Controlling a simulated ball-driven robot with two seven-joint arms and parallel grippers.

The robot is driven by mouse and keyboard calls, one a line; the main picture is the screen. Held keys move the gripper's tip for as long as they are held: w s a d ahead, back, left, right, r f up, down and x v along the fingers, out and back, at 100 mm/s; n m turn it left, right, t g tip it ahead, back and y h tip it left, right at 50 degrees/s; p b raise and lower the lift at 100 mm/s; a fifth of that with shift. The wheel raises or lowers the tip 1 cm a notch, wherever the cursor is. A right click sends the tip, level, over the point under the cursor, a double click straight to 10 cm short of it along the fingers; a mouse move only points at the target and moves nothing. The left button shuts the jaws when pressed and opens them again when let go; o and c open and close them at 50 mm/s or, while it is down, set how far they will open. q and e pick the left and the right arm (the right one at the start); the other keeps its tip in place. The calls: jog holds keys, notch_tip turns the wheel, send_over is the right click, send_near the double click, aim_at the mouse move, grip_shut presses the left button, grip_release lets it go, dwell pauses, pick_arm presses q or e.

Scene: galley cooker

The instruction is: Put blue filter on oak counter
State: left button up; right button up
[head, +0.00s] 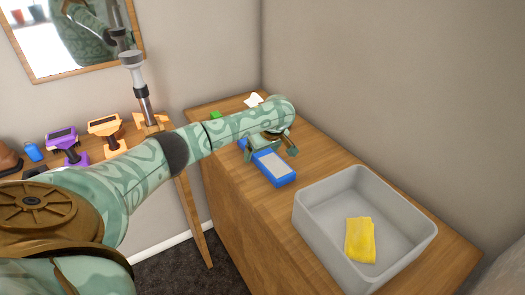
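The blue filter (277,170), a flat blue frame with a pale grey panel, is on or just above the oak counter (245,205), beside the grey basin. Its far end is partly hidden by my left gripper. My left gripper (270,148) is over the filter, with its teal fingers apart on either side of it. I cannot tell whether they press on it. My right gripper is not in view.
A grey basin (317,225) with a yellow cloth (360,240) stands on the counter's near part. A green item (215,115) and a white item (254,100) lie farther back. Purple (66,146) and orange (105,130) devices stand on a wooden table at left.

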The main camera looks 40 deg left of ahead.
aim_at(271, 160)
pick_arm(q)
jog(key=p+v, duration=0.8)
jog(key=v, duration=0.4)
jog(key=shift+r, duration=0.15)
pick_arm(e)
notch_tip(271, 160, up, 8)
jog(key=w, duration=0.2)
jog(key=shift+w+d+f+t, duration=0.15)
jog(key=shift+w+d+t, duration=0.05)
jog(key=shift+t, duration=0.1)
